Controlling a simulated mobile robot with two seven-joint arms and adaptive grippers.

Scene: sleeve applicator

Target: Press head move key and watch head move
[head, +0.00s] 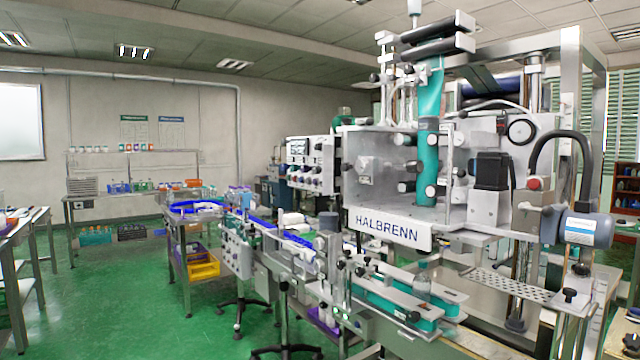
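The sleeve applicator (393,234), marked HALBRENN, stands right of centre with its head of plates and rollers (378,170) above the conveyor. A teal sleeve web (428,140) runs down through the head. A control panel (311,178) with a small screen and several knobs and buttons faces left of the head. I cannot tell which of its controls is the head move key; the details are too small. A smaller box with buttons (237,252) sits lower, by the conveyor. Neither of my grippers shows in the head view.
A blue-railed feed table (190,208) holds white bottles.

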